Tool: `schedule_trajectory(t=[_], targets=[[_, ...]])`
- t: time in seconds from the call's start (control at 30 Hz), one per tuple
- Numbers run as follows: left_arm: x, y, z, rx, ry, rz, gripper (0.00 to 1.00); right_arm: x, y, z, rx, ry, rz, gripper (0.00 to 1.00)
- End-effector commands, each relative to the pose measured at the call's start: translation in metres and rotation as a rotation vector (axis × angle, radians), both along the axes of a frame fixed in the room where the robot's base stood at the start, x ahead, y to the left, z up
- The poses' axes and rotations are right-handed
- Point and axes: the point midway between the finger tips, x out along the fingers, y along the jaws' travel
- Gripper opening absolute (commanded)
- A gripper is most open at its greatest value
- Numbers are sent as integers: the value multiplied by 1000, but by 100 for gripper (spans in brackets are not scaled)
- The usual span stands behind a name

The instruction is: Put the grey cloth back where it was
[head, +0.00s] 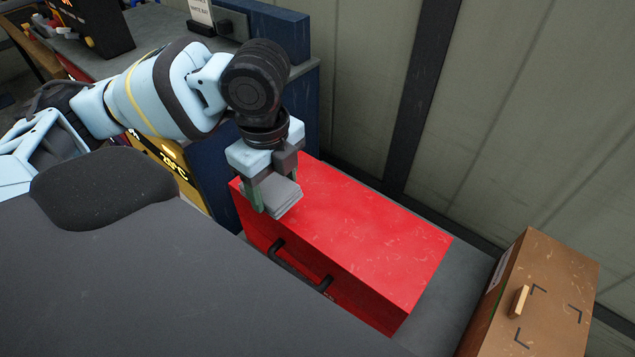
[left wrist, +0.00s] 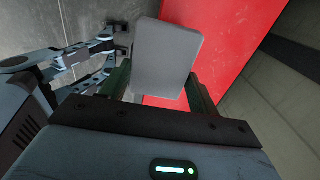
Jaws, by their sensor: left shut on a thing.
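The grey cloth (head: 282,197) is a folded, flat pad. It is between the fingers of my left gripper (head: 268,196), which is shut on it. In the head view the gripper points down at the left end of a red box (head: 345,240), and the cloth shows over the box's top. I cannot tell whether the cloth touches the box. In the left wrist view the cloth (left wrist: 163,58) stands out between the two fingers, with the red box (left wrist: 215,50) behind it.
The red box has a black handle (head: 300,266) on its front and stands on a grey surface (head: 450,300). A brown box (head: 545,290) with a wooden handle is at the right. A dark blue cabinet (head: 205,178) stands behind my arm. A ribbed wall closes off the back.

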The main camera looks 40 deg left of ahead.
Motion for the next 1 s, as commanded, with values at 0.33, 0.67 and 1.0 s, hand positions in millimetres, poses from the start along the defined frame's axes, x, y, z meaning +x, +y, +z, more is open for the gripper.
schedule_trajectory(t=[0.33, 0.67, 1.0], targets=[[56, -31, -6, -1, 0, 1, 40, -3, 0, -5, 0, 9, 0, 49], [64, -35, -7, -1, 0, 1, 40, -2, 1, -4, 3, 7, -5, 49], [68, -37, -43, 1, 0, 0, 40, -5, 3, -11, 7, 19, -9, 49]])
